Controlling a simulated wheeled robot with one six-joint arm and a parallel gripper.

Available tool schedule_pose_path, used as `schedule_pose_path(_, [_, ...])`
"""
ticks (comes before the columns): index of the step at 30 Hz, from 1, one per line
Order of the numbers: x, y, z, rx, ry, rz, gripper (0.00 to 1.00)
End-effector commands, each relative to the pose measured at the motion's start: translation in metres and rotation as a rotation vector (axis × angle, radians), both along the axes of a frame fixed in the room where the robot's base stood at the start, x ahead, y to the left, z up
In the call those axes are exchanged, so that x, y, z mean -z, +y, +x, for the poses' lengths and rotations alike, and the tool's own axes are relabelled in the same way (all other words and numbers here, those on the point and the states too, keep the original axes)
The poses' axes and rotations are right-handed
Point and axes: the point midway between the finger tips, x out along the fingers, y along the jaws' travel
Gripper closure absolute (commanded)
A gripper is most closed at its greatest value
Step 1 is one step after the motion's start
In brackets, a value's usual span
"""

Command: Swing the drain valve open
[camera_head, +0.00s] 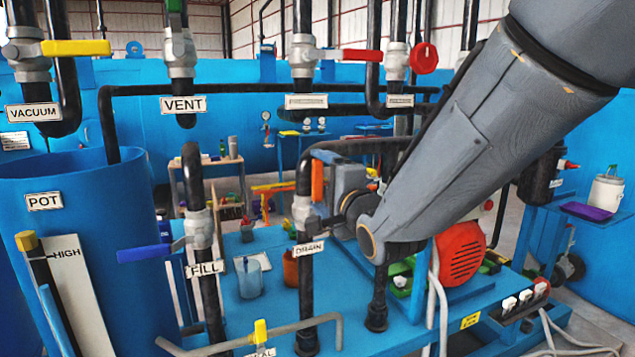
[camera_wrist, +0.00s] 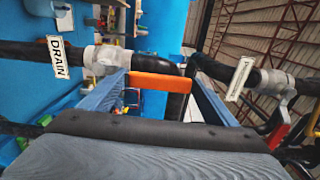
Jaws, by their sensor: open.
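The drain valve (camera_head: 302,211) is a pale grey body on a dark upright pipe, with a DRAIN label (camera_head: 308,249) below it. Its orange handle (camera_head: 317,181) points up, along the pipe. In the wrist view the handle (camera_wrist: 162,80) spans the gap between my two blue-grey fingertips, with the pale valve body (camera_wrist: 105,58) beyond the left finger. My gripper (camera_head: 320,189) is open at the handle, one finger near its upper end and one near its lower end. I cannot tell whether either finger touches it. My forearm hides the area to the right.
The fill valve's blue handle (camera_head: 145,253) and the POT tank (camera_head: 90,205) are at left. A red handle (camera_head: 348,55) is on the pipe above. A yellow-handled valve (camera_head: 260,331) sits low in front. Dark pipes stand close around my gripper.

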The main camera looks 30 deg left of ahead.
Motion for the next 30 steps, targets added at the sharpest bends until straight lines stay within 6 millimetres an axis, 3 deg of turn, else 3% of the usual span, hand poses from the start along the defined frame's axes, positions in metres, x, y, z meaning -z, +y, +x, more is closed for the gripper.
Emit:
schedule_pose_path(12, [0.000, -0.049, -0.032, 0.000, 0.000, 0.001, 0.18])
schedule_pose_path(30, [0.000, -0.055, -0.037, 0.000, 0.000, 0.001, 0.18])
